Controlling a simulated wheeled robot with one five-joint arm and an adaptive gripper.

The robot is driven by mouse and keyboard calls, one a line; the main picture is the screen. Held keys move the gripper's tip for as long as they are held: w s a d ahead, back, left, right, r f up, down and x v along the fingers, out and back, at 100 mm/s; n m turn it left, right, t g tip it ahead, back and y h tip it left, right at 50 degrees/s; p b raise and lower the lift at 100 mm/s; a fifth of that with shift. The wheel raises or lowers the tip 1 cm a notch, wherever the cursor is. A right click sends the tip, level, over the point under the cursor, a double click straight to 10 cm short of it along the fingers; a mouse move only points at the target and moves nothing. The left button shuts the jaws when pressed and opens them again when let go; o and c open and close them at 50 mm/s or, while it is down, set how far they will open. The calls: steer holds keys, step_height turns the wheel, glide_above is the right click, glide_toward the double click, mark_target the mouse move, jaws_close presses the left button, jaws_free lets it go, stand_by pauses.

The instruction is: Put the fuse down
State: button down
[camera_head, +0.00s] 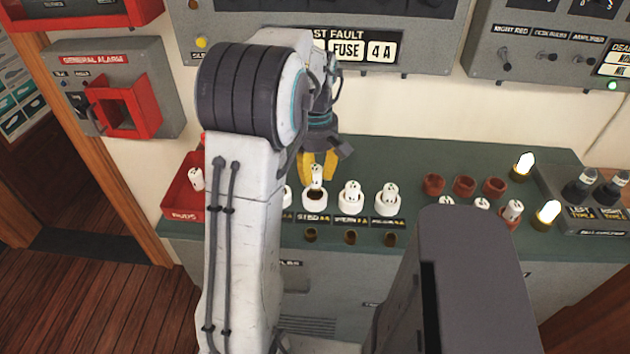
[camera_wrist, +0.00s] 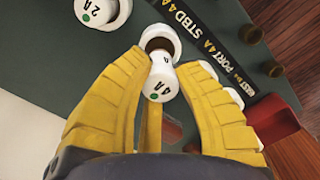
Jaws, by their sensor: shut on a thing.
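My gripper (camera_head: 318,170) points down at the counter, its yellow fingers shut on a white fuse (camera_head: 316,178). In the wrist view the fuse (camera_wrist: 163,80) shows a green dot and "4 A" on its near end, between the fingers (camera_wrist: 163,95). Its far end is at a white round holder with a brown inside (camera_wrist: 158,36), beside the label "STBD 4 A". In the head view this holder (camera_head: 315,204) is right below the fuse, its dark opening partly visible. I cannot tell whether the fuse's tip is inside it.
Two white holders with fuses (camera_head: 350,197) (camera_head: 386,199) stand to the right. A red duds tray (camera_head: 184,208) holding a white fuse is at left. Brown sockets (camera_head: 465,186) and lit lamps (camera_head: 548,213) are further right. A panel above reads "FUSE 4 A" (camera_head: 365,48).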

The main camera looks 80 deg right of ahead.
mark_target(315, 186)
steer(key=shift+f+p, duration=1.55)
steer(key=shift+f, duration=0.45)
steer(key=shift+f, duration=0.1)
steer(key=shift+f, duration=0.25)
steer(key=c, duration=1)
jaws_free()
steer(key=shift+c, duration=0.2)
steer(key=shift+r, duration=0.15)
